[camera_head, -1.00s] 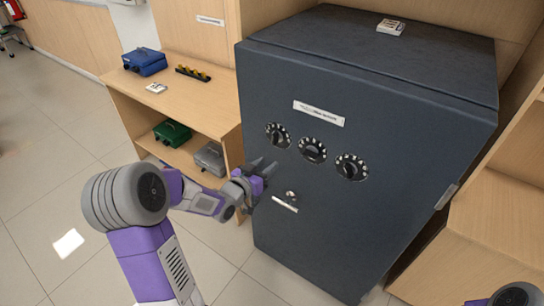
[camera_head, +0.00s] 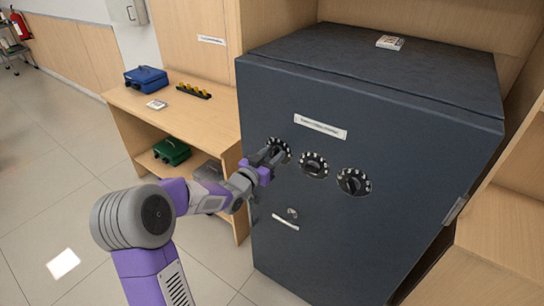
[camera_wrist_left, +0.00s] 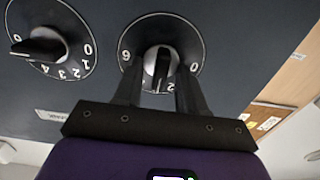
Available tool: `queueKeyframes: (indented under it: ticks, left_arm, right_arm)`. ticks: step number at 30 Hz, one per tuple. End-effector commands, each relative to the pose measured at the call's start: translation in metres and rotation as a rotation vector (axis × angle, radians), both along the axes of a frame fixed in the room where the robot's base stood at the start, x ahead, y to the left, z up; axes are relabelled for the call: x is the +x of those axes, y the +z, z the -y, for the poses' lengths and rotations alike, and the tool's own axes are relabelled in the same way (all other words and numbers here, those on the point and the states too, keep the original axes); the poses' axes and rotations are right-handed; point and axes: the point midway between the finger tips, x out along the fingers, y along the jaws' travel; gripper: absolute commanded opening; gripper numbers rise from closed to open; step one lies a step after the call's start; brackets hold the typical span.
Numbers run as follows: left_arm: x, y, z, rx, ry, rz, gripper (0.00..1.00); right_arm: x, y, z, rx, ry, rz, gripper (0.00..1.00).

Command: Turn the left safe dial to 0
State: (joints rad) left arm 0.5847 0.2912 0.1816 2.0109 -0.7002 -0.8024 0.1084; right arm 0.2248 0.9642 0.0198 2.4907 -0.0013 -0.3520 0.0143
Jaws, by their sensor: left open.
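The left safe dial (camera_head: 280,148) is a round black dial with white digits, leftmost of three on the dark safe (camera_head: 375,235). My left gripper (camera_head: 271,156) is in front of it and partly hides it. In the left wrist view, the dial (camera_wrist_left: 162,48) shows a black knob with a paler centre. My open left gripper (camera_wrist_left: 160,88) has one finger on each side of the knob; I cannot tell whether they touch it. My right gripper is not in view.
The middle dial (camera_head: 313,164) and right dial (camera_head: 354,181) sit close by on the safe door. A keyhole and handle (camera_head: 286,222) are below. A wooden shelf (camera_head: 200,115) with a blue box (camera_head: 146,79) and a green box (camera_head: 171,152) stands left of the safe.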

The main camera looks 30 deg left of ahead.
Motion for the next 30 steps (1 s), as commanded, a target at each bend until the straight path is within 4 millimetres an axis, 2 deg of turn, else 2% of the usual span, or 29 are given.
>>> queueKeyframes:
  ticks: [2,3,9,11,23,30]
  left_arm:
    - [-0.0001,0.0000,0.0000,0.000,0.000,0.000,0.40]
    - [-0.0002,0.0000,0.0000,0.000,0.000,0.000,0.37]
    - [-0.0004,0.0000,-0.0001,0.000,0.000,0.000,0.07]
    - [-0.0004,-0.0001,-0.0001,0.000,0.000,0.000,0.00]
    - [-0.0005,0.0002,-0.0004,-0.042,0.000,-0.003,0.00]
    - [-0.0005,0.0009,-0.0014,-0.184,0.000,-0.014,0.00]
  right_arm:
    - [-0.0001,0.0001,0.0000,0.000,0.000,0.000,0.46]
    - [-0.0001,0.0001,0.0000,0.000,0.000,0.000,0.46]
    - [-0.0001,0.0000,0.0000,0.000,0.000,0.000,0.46]
    - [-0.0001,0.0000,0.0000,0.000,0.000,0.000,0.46]
    - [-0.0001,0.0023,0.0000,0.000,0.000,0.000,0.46]
    - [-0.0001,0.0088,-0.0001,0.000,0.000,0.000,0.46]
